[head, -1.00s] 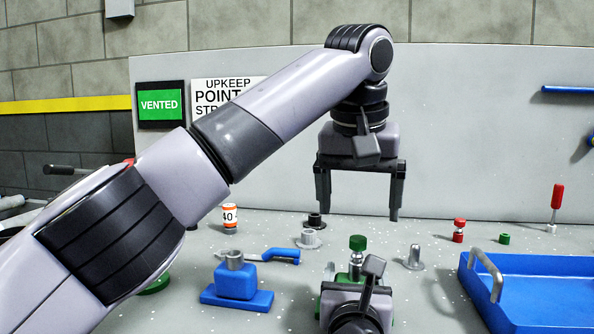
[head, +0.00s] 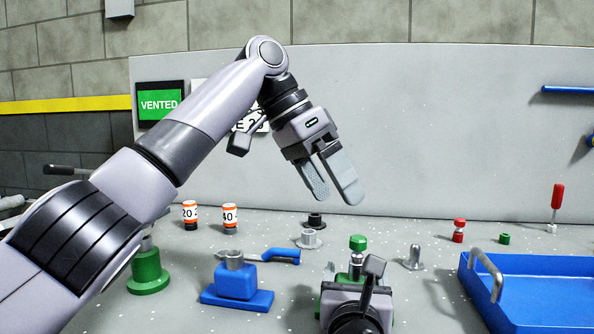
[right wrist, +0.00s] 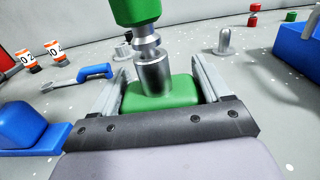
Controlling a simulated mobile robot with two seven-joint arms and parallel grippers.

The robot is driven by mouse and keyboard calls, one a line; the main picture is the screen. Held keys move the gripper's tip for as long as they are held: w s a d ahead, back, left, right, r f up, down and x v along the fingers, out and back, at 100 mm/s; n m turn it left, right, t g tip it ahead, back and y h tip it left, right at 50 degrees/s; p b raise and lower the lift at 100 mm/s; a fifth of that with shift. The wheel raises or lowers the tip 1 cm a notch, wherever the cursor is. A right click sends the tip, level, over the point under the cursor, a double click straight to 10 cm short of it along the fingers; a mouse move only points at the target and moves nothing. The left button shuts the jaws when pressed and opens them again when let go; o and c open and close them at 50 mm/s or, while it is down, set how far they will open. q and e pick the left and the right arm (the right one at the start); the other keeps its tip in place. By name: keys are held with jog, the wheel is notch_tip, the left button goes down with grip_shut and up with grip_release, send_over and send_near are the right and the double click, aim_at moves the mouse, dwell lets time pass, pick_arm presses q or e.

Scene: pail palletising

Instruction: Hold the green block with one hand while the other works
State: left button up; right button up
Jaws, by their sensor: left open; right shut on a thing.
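The green block (right wrist: 178,90) sits between the fingers of my right gripper (right wrist: 160,88), which is shut on it. A metal fitting (right wrist: 154,72) stands upright on the block, with a green cap (right wrist: 135,10) on top. In the head view the green cap (head: 358,242) shows above my right gripper (head: 355,290), whose wrist hides most of the block. My left gripper (head: 333,190) is open and empty, above and behind the green cap, slightly left of it, with its fingers pointing down and right.
A blue block (head: 236,282) on a blue base stands left, with a blue-handled tool (head: 280,256) behind. A green stand (head: 148,272) and two orange-white bottles (head: 190,214) are farther left. A grey peg (head: 414,258) and a blue tray (head: 540,305) are right. Flanged fittings (head: 309,239) stand behind.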

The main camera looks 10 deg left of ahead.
pick_arm(q)
jog(key=shift+w+a+r+m+g+h, duration=0.15)
jog(key=shift+w+a+r+m+h, duration=0.1)
jog(key=shift+a+m+h, duration=0.75)
jog(key=shift+w+a+r+m+g+h, duration=0.15)
jog(key=shift+a+m+h, duration=0.4)
jog(key=shift+m, duration=0.7)
jog(key=shift+w+a+r+m+g+h, duration=0.1)
jog(key=shift+w+a+r+m+h, duration=0.35)
jog(key=shift+a+m, duration=0.65)
jog(key=shift+s+d+f, duration=0.1)
jog(key=shift+s+f, duration=0.05)
jog(key=shift+s, duration=0.05)
jog(key=shift+f, duration=0.1)
jog(key=c, duration=0.6)
jog(key=n+t, duration=0.8)
jog(key=t, duration=0.1)
send_near(366, 246)
jog(key=x, duration=0.7)
jog(key=w+a+x, duration=0.1)
jog(key=x, duration=0.3)
jog(key=shift+w+d+f, duration=0.15)
jog(key=shift+d+f, duration=0.05)
